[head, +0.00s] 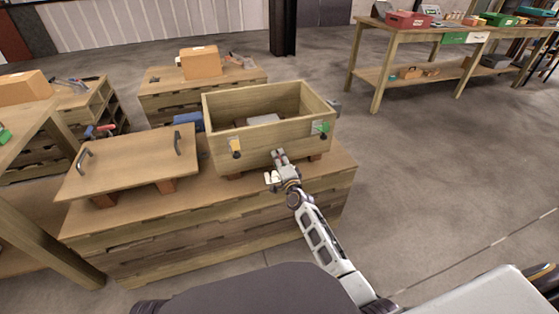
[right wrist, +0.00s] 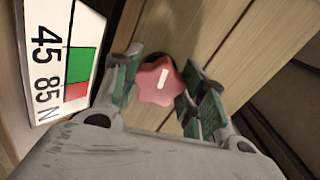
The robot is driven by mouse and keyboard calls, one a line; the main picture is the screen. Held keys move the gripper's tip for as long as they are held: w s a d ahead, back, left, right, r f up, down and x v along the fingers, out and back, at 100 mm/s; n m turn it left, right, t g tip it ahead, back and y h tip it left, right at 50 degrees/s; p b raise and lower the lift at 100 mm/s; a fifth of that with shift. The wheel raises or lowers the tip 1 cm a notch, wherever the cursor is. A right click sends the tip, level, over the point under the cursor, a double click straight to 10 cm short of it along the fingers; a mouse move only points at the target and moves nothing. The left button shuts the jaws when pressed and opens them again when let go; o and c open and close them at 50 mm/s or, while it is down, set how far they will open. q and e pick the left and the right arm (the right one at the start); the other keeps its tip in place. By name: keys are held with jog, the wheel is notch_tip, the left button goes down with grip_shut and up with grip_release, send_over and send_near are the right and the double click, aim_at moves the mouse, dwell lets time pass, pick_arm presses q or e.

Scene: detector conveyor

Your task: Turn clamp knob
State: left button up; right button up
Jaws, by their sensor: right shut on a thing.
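The clamp knob (right wrist: 158,84) is a red, lobed knob with a white mark on its face, in front of a wooden wall in the right wrist view. My right gripper (right wrist: 160,88) has its green-padded fingers on both sides of the knob and is shut on it. In the head view my right gripper (head: 275,165) is at the front wall of an open wooden box (head: 262,151), and it mostly hides the knob there. My left gripper is not in view.
A label reading 45 85 N (right wrist: 55,60) with green and red fields is beside the knob. A wooden lid (head: 130,166) with two dark handles rests on blocks left of the box. A yellow-and-black part (head: 236,147) is on the box front.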

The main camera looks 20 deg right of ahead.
jog(key=o, duration=1)
jog(key=shift+o, duration=0.2)
jog(key=s, duration=1.2)
jog(key=shift+d, duration=0.2)
dwell(0.7)
